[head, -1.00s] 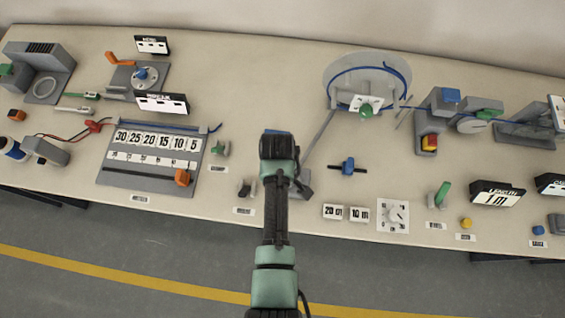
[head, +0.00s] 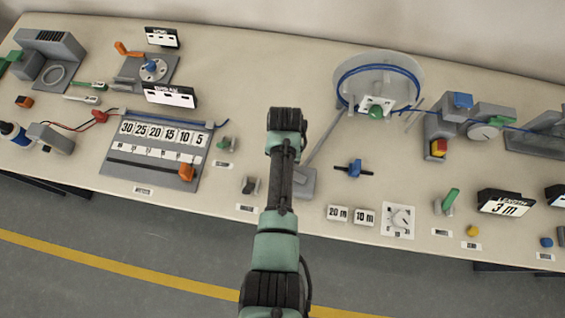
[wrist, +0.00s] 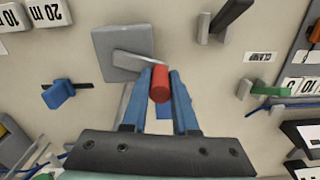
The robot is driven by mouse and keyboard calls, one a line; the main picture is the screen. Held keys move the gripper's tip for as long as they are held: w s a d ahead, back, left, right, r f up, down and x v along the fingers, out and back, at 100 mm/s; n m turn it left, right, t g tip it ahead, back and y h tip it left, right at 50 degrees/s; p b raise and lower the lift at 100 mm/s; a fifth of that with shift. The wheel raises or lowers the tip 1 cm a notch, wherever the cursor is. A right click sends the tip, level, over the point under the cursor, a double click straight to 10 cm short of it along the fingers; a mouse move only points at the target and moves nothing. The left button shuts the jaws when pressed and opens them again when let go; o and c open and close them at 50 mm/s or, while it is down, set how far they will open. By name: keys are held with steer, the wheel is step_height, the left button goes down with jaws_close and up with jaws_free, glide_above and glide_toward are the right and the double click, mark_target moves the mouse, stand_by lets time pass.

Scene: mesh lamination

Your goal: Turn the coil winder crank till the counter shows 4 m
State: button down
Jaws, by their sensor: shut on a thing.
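The crank has a red handle (wrist: 160,88) on a grey lever (wrist: 138,60), with a square grey base (wrist: 112,48) in the wrist view. My gripper (wrist: 159,78) is shut on the red handle, one blue finger on each side. In the head view my arm hides the handle, and only part of the base (head: 304,182) shows beside it. The counter (head: 506,204), labelled LENGTH, reads 3 m.
A blue clamp-like part (head: 354,168) lies right of the crank base. The 20 m (head: 337,214) and 10 m (head: 364,217) blocks and a dial plate (head: 398,220) sit near the front edge. A grey scale board (head: 120,172) stands left.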

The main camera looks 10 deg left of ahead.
steer(key=m, duration=0.2)
steer(key=w+m, duration=0.1)
steer(key=shift+w+d+m+b, duration=0.3)
steer(key=shift+d+m, duration=0.1)
steer(key=shift+w+d+m, duration=0.25)
steer(key=shift+m, duration=0.55)
steer(key=shift+w+d+m, duration=0.25)
steer(key=shift+m, duration=0.55)
steer(key=c, duration=0.7)
jaws_free()
step_height(320, 180, up, 13)
steer(key=shift+b, duration=0.95)
